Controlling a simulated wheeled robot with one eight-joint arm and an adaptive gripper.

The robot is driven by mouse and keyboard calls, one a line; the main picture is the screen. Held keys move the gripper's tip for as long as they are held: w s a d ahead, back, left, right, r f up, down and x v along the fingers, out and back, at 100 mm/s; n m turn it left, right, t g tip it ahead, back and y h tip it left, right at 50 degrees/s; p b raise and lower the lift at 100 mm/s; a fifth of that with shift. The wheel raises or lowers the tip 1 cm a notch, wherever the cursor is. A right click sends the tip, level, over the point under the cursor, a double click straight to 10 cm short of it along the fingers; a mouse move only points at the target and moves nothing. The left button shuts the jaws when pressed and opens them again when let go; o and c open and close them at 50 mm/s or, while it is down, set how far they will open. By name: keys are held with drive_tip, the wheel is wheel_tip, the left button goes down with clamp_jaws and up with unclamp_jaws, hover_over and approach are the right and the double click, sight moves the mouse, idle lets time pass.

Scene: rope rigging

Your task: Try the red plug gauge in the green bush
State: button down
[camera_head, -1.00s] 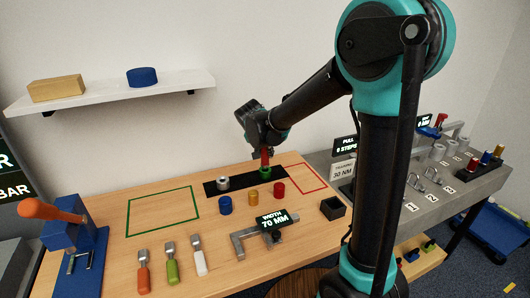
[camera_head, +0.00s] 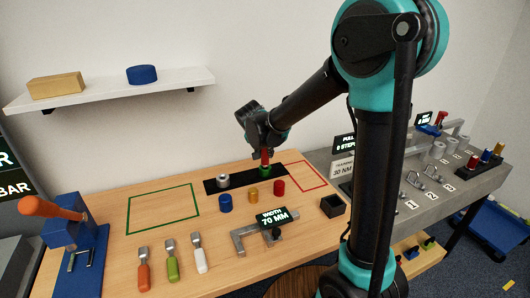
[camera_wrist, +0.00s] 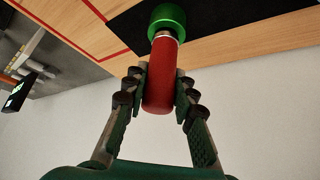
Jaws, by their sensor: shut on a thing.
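The red plug gauge (camera_wrist: 159,82) is held between the fingers of my gripper (camera_wrist: 160,88), which is shut on its red handle. In the head view the gauge (camera_head: 265,155) stands about upright under my gripper (camera_head: 264,146). The green bush (camera_wrist: 168,17) is at the gauge's far end in the wrist view; a short pale metal band shows between the red handle and the bush. In the head view the green bush (camera_head: 265,171) sits on the black strip (camera_head: 243,178). How deep the tip is in the bush is hidden.
A grey metal ring (camera_head: 222,180) sits on the strip to the left. Blue (camera_head: 225,203), yellow (camera_head: 253,196) and red (camera_head: 279,187) cylinders stand in front. A caliper-like gauge (camera_head: 255,236) and a small black box (camera_head: 333,206) are nearer. The green-outlined area (camera_head: 162,209) is empty.

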drive_tip(key=shift+f, duration=0.35)
idle(0.5)
idle(0.9)
drive_tip(key=shift+r, duration=3.5)
